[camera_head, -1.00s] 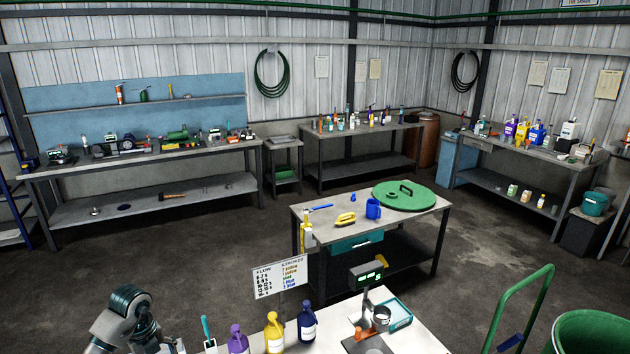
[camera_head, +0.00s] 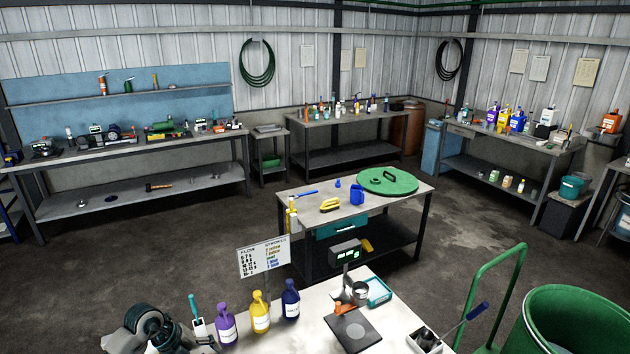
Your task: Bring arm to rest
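A grey and dark teal part of my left arm (camera_head: 150,325) shows at the lower left edge of the head view, beside the near white table (camera_head: 320,330). No fingertips of my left gripper can be made out. My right arm and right gripper are outside the view.
A large green bin (camera_head: 575,320) stands at right. Open floor surrounds the middle table (camera_head: 300,195).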

